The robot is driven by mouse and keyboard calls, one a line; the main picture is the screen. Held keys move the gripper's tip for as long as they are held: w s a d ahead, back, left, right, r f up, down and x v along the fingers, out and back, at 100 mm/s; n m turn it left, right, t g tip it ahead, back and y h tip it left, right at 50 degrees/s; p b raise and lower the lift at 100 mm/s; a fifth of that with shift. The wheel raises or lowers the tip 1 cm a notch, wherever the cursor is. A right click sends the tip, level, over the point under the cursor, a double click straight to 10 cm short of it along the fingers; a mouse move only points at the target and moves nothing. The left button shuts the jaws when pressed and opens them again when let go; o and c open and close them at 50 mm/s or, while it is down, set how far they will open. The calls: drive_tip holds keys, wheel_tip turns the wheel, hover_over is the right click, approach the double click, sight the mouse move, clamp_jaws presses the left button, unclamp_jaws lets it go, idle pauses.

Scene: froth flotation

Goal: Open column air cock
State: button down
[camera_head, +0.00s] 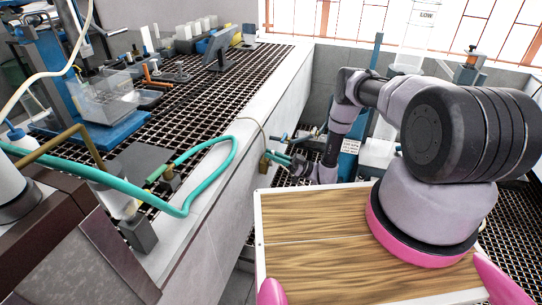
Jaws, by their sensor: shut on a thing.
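My gripper (300,166) is low in the gap beyond the left bench's edge, at the end of my grey arm, which reaches out and then down. It is small in view and its fingers are partly hidden. It is shut at a small brass and teal fitting (281,159), which looks like the column air cock. A brass piece (265,162) of the fitting shows on its left, with a thin hose (252,122) running to it. I cannot tell the angle of the cock's lever. A blue stand (348,165) with a white label stands behind my wrist.
The left bench (215,148) carries a black grating, a green hose (232,165), a blue-based machine (108,132) and a clear tank. Its pale wall runs close to my gripper's left. More grating and equipment lie at right behind my arm.

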drive_tip(key=shift+w+r, duration=0.1)
drive_tip(key=shift+w, duration=0.05)
drive_tip(key=c, duration=0.9)
unclamp_jaws()
drive_tip(key=shift+o, duration=0.2)
drive_tip(key=shift+d, duration=0.1)
drive_tip(key=v, duration=1)
drive_tip(key=shift+d, duration=0.3)
